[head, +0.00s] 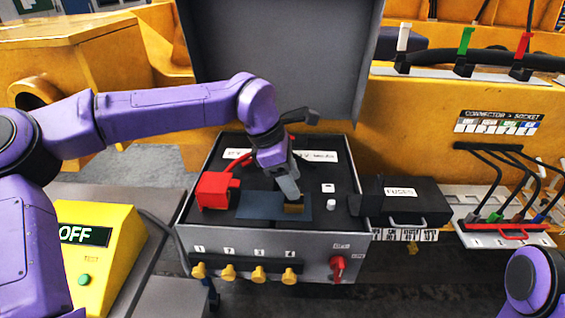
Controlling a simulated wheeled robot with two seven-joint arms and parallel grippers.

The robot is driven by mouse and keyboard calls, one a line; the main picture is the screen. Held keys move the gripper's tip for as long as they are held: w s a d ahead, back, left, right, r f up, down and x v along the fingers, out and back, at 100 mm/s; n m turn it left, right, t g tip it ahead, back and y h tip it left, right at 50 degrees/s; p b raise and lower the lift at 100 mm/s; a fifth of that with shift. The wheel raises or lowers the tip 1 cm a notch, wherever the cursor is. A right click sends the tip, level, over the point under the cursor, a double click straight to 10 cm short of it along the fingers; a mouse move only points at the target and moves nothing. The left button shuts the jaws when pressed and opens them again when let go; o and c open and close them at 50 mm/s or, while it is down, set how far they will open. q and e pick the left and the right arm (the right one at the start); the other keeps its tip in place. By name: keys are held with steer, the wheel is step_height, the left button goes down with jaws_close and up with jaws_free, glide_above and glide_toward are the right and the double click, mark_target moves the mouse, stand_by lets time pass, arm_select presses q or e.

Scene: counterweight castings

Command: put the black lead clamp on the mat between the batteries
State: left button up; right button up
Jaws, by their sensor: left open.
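The dark blue-grey mat (258,206) lies in the open grey case. A red clamp (214,190) with a red lead sits left of the mat. The batteries, dark with white labels, are behind the mat, partly hidden by my arm. My right gripper is out of view.
The case's lid (275,65) stands open behind. A row of yellow knobs and a red switch (337,268) line its front. A black fuses box (405,200) is on the right, a connector rack (500,225) beyond it. A yellow tester (100,250) reading OFF stands left.

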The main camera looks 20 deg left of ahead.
arm_select(q)
steer(key=v, duration=0.9)
steer(key=shift+b, duration=0.45)
steer(key=shift+s, duration=0.1)
